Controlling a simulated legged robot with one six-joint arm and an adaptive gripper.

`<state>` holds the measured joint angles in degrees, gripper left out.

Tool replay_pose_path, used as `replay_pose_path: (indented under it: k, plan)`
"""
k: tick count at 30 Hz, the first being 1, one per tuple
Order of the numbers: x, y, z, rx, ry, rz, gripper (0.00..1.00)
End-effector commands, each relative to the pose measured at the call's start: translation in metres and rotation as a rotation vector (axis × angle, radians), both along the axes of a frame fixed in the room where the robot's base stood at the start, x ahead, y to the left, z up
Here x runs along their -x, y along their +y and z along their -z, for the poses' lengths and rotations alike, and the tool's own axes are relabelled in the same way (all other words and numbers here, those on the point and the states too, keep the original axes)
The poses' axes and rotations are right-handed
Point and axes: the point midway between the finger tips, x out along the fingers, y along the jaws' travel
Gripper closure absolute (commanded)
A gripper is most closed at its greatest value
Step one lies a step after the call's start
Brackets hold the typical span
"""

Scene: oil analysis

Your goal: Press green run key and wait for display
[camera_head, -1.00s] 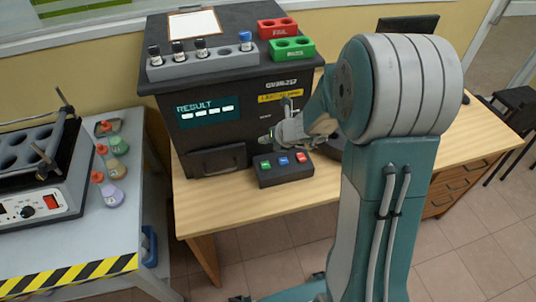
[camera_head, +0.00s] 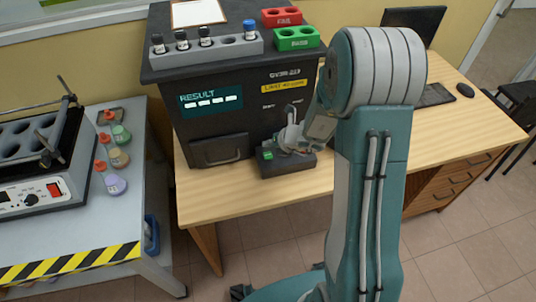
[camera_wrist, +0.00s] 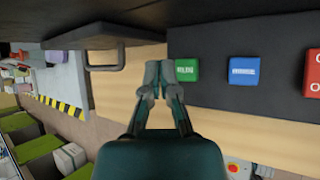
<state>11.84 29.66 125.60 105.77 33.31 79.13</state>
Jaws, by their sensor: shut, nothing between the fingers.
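The black key box (camera_head: 270,171) stands on the wooden desk in front of the analyser (camera_head: 258,122). Its green key (camera_head: 268,154) shows in the head view; my gripper hides the other keys there. The wrist view shows the green key (camera_wrist: 186,70), the blue key (camera_wrist: 243,70) and part of the red key (camera_wrist: 313,72). My gripper (camera_wrist: 161,74) is shut and empty, its tips just left of the green key in that view. In the head view my gripper (camera_head: 281,146) is low over the box. I cannot tell whether it touches a key. The display (camera_head: 211,100) reads RESULT above several white blocks.
A rack of vials (camera_head: 206,45), a red FAIL holder (camera_head: 282,17) and a green holder (camera_head: 296,38) stand on the analyser. A bench with small flasks (camera_head: 118,157) is at left. The desk (camera_head: 225,203) is clear in front of the box.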

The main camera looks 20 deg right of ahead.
Motion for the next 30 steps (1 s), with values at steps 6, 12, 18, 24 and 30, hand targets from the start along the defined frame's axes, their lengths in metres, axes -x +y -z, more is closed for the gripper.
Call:
replay_pose_path:
  k: [6, 12, 18, 24, 30]
  plan:
    - [0.000, 0.000, 0.021, -0.001, 0.002, -0.001, 1.00]
    - [0.000, 0.000, 0.026, 0.000, -0.001, -0.001, 1.00]
    - [0.000, 0.000, 0.026, 0.000, -0.001, -0.001, 1.00]
    - [0.000, 0.000, 0.026, 0.000, -0.001, -0.001, 1.00]
    - [0.000, 0.000, 0.026, 0.000, -0.001, -0.001, 1.00]
